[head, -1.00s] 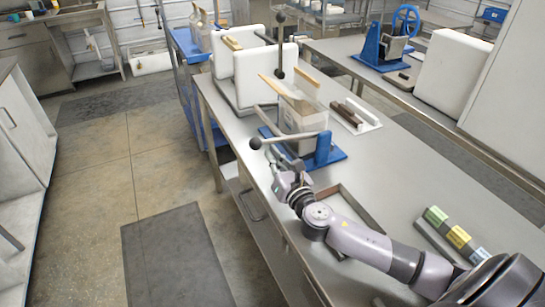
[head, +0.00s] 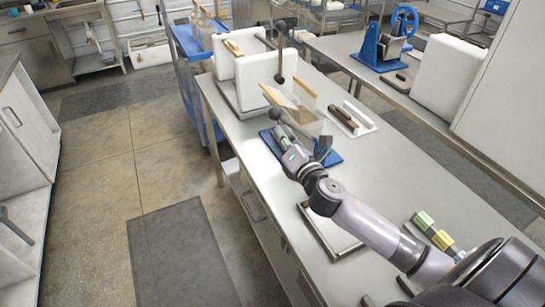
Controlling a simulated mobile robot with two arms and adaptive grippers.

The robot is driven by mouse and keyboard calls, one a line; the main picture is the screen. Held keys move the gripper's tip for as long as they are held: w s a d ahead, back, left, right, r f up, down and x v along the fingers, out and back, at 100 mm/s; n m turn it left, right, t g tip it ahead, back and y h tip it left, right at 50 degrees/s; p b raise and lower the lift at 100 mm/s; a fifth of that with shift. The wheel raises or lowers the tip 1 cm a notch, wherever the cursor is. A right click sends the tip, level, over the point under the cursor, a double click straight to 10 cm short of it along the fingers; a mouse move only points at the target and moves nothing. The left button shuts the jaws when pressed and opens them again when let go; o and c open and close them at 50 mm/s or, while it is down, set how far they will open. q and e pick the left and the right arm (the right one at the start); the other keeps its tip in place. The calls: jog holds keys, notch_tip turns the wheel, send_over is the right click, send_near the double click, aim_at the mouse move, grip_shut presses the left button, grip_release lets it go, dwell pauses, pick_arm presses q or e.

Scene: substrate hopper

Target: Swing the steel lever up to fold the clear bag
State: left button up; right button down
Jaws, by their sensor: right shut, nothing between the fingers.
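The steel lever (head: 298,129) ends in a dark ball knob (head: 276,115) and belongs to the folding device on a blue base (head: 330,158). The lever now slants up and left from the device. The bag (head: 303,118) stands in the device, pale and translucent, with tan strips at its top; its lower part is hidden behind my arm and the lever. My right gripper (head: 284,137) is shut and empty, just below the knob, close against the lever; I cannot tell whether they touch. My left gripper is not in view.
A tray with a dark bar (head: 345,117) lies behind the device. A shallow metal tray (head: 325,240) and coloured blocks (head: 433,230) lie near my arm. The right middle of the table is clear.

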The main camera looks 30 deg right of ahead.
jog(key=d+r+m+p, duration=0.6)
jog(key=d+m, duration=0.1)
jog(key=d, duration=0.2)
jog(key=shift+s+r+m, duration=0.25)
jog(key=shift+r+m, duration=0.15)
dwell(0.4)
